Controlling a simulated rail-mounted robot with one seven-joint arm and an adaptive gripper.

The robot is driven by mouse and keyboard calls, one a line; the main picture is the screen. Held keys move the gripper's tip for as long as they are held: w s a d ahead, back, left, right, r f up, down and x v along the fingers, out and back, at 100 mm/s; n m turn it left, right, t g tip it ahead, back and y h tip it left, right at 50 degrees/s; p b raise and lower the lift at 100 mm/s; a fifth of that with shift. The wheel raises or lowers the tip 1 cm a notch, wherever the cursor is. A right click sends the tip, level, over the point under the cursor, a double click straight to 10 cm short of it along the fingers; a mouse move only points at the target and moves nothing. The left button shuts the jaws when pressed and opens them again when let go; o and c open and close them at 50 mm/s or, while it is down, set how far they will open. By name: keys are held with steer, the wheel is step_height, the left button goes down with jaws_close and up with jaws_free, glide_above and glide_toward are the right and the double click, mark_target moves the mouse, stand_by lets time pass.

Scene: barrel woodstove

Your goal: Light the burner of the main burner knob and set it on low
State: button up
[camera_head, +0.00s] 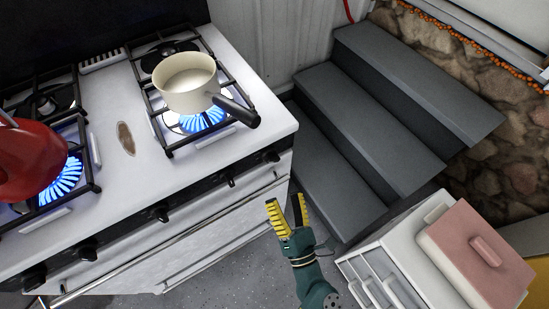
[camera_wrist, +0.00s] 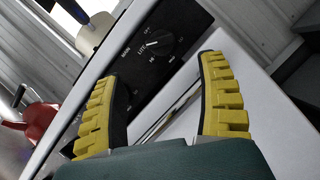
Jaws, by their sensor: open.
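The stove's main burner knob (camera_wrist: 160,44) is a round black knob on the black control panel, labelled MAIN in the wrist view. Its white pointer mark seems to point toward the LITE label. It appears to be the rightmost knob (camera_head: 270,156) in the head view. My gripper (camera_head: 285,200) is open and empty, below and in front of that knob, apart from the panel. In the wrist view its yellow-padded fingers (camera_wrist: 158,40) stand either side of the knob. A blue flame (camera_head: 203,120) burns under the cream saucepan (camera_head: 187,85).
A red kettle (camera_head: 30,160) sits over another blue flame at left. The saucepan's black handle (camera_head: 237,110) overhangs toward the front edge. A drawer handle rail (camera_head: 170,232) runs below the knobs. Grey steps (camera_head: 350,145) and a white cabinet with a pink box (camera_head: 478,255) stand right.

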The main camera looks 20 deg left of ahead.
mark_target(274, 162)
steer(key=b+x, duration=0.2)
steer(key=x, duration=0.9)
steer(key=shift+w, duration=0.15)
steer(key=c, duration=1.2)
